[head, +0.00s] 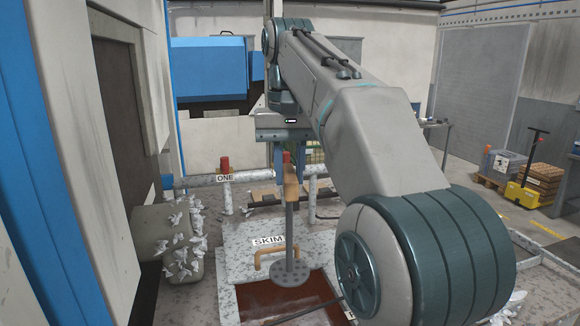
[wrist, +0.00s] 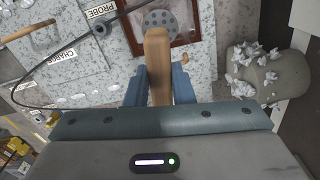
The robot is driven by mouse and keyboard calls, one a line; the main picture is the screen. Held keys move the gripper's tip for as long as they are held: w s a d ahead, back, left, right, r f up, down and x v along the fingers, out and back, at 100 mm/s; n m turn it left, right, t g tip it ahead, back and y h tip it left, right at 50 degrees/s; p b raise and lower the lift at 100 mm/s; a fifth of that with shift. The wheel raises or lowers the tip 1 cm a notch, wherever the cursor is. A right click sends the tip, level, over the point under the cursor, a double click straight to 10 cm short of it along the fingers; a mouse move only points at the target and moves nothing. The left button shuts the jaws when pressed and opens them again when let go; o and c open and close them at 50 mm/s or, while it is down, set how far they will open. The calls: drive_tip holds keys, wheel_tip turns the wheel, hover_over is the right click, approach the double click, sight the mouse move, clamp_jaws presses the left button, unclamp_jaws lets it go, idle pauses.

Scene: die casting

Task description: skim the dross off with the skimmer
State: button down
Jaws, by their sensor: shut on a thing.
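My gripper (head: 290,165) is shut on the wooden handle (wrist: 158,70) of the skimmer. The skimmer hangs upright, its metal rod leading down to a round perforated disc (head: 290,273), which also shows in the wrist view (wrist: 160,20). The disc is over the back part of a square opening (head: 255,298) with a dark red-brown inside, in front of the SKIM label (head: 268,240). I cannot tell whether the disc touches the surface below it. No separate dross is clear to see in the opening.
A tan loop handle (head: 268,258) is close behind the disc. A dark cable (wrist: 50,108) curves over the deck near PROBE and CHARGE labels.

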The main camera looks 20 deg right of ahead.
drive_tip(key=shift+f+b, duration=1.55)
drive_tip(key=shift+f, duration=1.05)
idle(2.7)
